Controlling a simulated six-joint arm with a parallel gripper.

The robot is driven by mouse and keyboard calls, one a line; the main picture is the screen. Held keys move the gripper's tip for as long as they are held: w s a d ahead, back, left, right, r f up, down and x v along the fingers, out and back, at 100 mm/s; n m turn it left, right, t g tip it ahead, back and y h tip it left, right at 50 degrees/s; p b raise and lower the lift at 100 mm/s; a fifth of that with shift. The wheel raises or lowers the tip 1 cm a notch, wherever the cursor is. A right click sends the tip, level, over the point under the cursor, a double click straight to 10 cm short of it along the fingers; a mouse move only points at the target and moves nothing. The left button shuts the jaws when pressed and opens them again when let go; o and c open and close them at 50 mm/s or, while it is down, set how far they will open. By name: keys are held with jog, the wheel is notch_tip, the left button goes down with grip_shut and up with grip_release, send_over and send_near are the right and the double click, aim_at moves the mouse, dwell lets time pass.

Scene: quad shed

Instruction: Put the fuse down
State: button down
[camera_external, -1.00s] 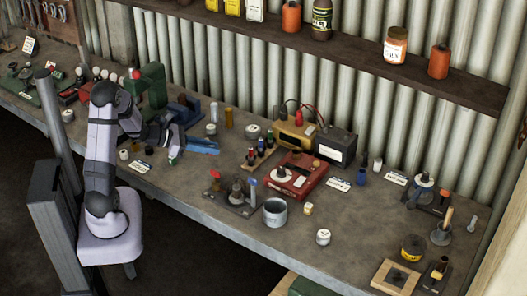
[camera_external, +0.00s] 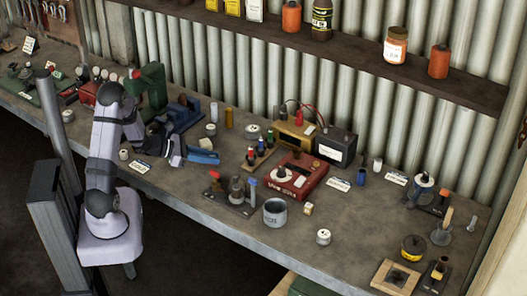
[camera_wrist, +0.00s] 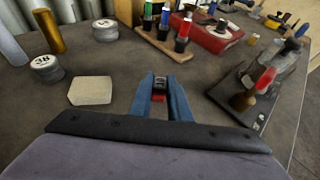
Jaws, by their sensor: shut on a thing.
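My gripper (camera_wrist: 159,92) has blue fingers shut on a small dark piece with a red part, taken to be the fuse (camera_wrist: 159,84). The fingers hide most of it, and I cannot tell whether it touches the bench. In the external view my gripper (camera_external: 203,157) is low over the bench, left of the wooden rack (camera_external: 262,160). The rack (camera_wrist: 163,44) holds several dark-based pieces with green, blue and red tops, ahead of the fingers in the wrist view.
A pale flat block (camera_wrist: 90,91) and a white-lidded pot (camera_wrist: 46,68) lie left of my gripper. A dark plate with a red-handled lever (camera_wrist: 265,80) stands to the right. A red box (camera_external: 300,176) is beyond the rack. Bare bench (camera_external: 190,181) lies in front.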

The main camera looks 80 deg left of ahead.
jog(key=c, duration=1.7)
grip_release()
jog(key=shift+o, duration=0.2)
jog(key=shift+r, duration=0.1)
jog(key=v, duration=1.2)
